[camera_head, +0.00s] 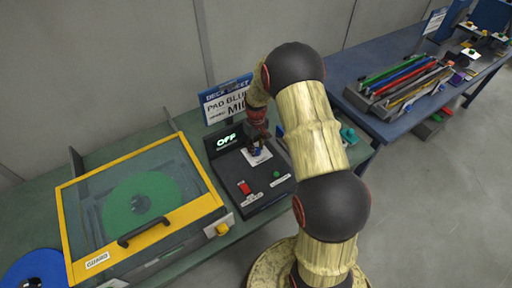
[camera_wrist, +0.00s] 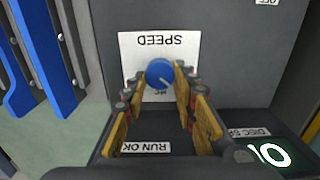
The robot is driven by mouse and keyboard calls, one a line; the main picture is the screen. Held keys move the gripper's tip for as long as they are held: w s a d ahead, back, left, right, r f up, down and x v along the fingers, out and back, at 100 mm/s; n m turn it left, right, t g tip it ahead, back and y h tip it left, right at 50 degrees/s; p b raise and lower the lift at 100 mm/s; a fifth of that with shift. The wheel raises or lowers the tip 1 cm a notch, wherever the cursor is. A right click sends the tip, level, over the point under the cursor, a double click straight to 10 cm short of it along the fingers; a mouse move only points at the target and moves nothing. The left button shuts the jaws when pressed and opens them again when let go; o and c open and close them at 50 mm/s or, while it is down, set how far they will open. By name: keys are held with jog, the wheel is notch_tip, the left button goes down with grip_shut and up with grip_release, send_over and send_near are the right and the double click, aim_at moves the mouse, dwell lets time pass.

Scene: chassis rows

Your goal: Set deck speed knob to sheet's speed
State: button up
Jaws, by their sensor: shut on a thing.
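The blue speed knob (camera_wrist: 160,72) sits on a white plate (camera_wrist: 135,48) marked SPEED, which appears upside down in the wrist view. A pale pointer line on the knob points toward the lower right there. My gripper (camera_wrist: 161,82) is shut on the knob, with one yellow finger at each side. In the head view my gripper (camera_head: 257,135) is low over the dark control panel (camera_head: 262,198), mostly hiding the knob. The deck sheet (camera_head: 225,101) stands behind the panel; it reads PAD GLUE and, partly hidden by my arm, what looks like MID.
A red switch (camera_head: 244,187) and a green button (camera_head: 276,174) are on the panel. A yellow-framed guard (camera_head: 205,180) covers a green disc at left. A blue bench (camera_head: 408,125) with coloured bars stands at right.

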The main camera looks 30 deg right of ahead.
aim_at(257, 149)
jog(key=m, duration=0.4)
jog(key=shift+d+m, duration=0.1)
jog(key=shift+m, duration=0.2)
jog(key=m, duration=0.4)
jog(key=shift+m, duration=0.4)
jog(key=o, duration=1.2)
jog(key=shift+c, duration=0.2)
jog(key=shift+r, duration=0.1)
notch_tip(257, 149, up, 12)
